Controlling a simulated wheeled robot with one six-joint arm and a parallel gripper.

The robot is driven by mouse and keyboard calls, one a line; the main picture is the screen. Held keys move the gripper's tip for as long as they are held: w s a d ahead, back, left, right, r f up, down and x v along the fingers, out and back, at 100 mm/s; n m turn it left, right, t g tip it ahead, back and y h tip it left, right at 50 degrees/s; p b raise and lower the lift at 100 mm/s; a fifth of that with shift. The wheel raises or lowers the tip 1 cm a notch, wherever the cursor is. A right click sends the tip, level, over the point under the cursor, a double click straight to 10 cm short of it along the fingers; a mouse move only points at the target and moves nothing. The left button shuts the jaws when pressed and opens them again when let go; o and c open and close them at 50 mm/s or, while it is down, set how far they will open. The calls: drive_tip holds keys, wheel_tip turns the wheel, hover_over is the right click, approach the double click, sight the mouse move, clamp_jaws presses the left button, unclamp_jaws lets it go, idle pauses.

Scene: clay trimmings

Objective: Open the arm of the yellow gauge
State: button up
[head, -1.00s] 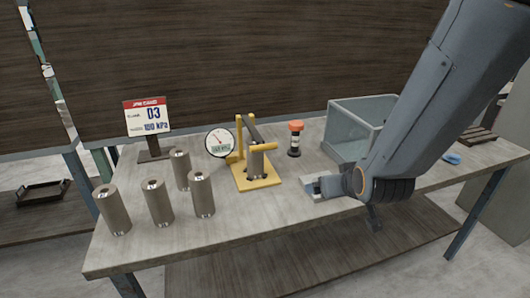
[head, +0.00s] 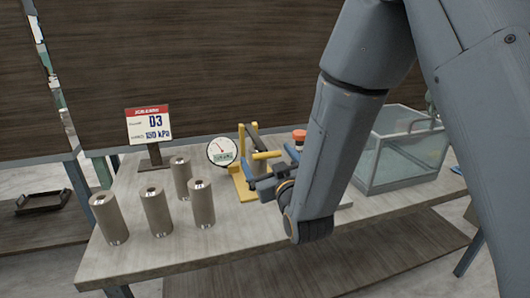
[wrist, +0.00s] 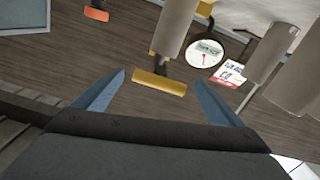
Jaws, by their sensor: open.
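The yellow gauge (head: 236,181) stands on the table, with its round white dial (head: 221,151) at its left. Its dark arm (head: 251,137) slants at the upright, and a yellow bar (head: 266,155) sticks out towards my gripper. My gripper (head: 270,168) is open at the gauge's right side and hides part of it. In the wrist view the yellow bar (wrist: 158,84) lies between the spread fingertips of my gripper (wrist: 160,78), with no clear contact. A grey cylinder (wrist: 176,25) shows behind the bar. The dial (wrist: 203,53) also shows there.
Several grey cylinders (head: 156,211) stand on the left of the table. An orange-capped bottle (head: 299,136) is partly hidden behind my arm. A clear-walled bin (head: 408,150) stands on the right.

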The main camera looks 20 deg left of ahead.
sight(256, 141)
drive_tip(key=shift+x, duration=1.35)
